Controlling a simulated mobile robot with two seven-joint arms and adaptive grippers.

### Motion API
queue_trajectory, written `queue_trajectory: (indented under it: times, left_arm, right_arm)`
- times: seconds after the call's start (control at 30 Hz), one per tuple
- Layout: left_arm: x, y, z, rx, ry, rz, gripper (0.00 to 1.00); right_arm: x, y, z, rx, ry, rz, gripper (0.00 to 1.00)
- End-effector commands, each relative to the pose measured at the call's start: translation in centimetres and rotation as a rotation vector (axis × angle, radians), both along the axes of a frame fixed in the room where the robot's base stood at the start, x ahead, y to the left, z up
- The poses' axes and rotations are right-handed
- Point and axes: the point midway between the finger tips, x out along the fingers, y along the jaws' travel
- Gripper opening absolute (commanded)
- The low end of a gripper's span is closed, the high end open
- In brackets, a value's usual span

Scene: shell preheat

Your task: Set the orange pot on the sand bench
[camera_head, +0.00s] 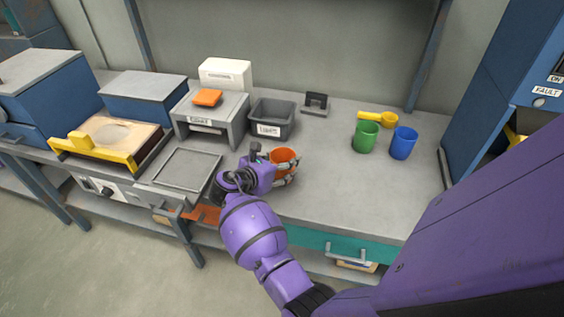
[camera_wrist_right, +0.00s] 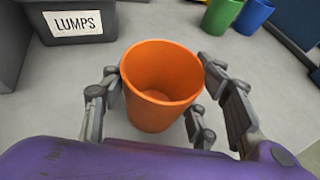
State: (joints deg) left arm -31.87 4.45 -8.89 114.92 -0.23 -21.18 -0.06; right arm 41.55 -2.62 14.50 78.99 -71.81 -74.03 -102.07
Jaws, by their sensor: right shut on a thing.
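The orange pot (camera_head: 283,156) is upright and empty near the front of the grey bench, and it also shows in the right wrist view (camera_wrist_right: 160,85). My right gripper (camera_head: 284,168) is shut on it, with fingers on both sides of its wall. I cannot tell whether the pot's base touches the bench top. A yellow-framed tray with a pale sand-like surface and a round hollow (camera_head: 115,134), perhaps the sand bench, is at the left. My left gripper is not in view.
A grey LUMPS bin (camera_head: 272,120) stands behind the pot. A flat grey tray (camera_head: 186,168) lies left of my gripper. A grey stand (camera_head: 213,118) carries an orange piece. The right front bench is clear.

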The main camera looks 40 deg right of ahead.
Motion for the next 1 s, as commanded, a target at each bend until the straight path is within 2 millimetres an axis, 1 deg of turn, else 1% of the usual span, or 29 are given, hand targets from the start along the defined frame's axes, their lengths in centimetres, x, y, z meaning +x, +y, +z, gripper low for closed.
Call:
queue_trajectory:
  times: [0.07,0.1,0.2,0.23,0.5,0.63,0.77,1.0]
  left_arm:
    - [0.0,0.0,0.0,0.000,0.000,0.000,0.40]
    - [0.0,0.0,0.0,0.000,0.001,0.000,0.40]
    - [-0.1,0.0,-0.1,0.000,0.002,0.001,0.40]
    - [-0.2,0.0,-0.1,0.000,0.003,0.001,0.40]
    - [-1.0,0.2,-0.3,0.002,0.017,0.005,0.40]
    - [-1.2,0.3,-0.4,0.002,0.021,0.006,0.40]
    - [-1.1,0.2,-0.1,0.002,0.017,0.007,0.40]
    - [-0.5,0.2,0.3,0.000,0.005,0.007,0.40]
  right_arm:
    - [0.0,0.0,-0.3,-0.002,0.001,0.001,0.23]
    - [0.0,0.0,-0.3,0.000,0.001,0.000,0.59]
    - [0.0,0.0,-0.3,0.000,0.001,0.000,0.73]
    - [0.0,0.0,-0.3,0.000,0.001,0.000,0.74]
    - [0.0,0.0,-0.3,0.000,0.001,0.000,0.74]
    - [-0.1,0.2,0.2,0.001,0.000,0.000,0.74]
    - [-0.6,2.0,0.9,0.002,0.000,0.002,0.74]
    - [-2.1,6.6,3.0,0.002,0.000,0.002,0.74]
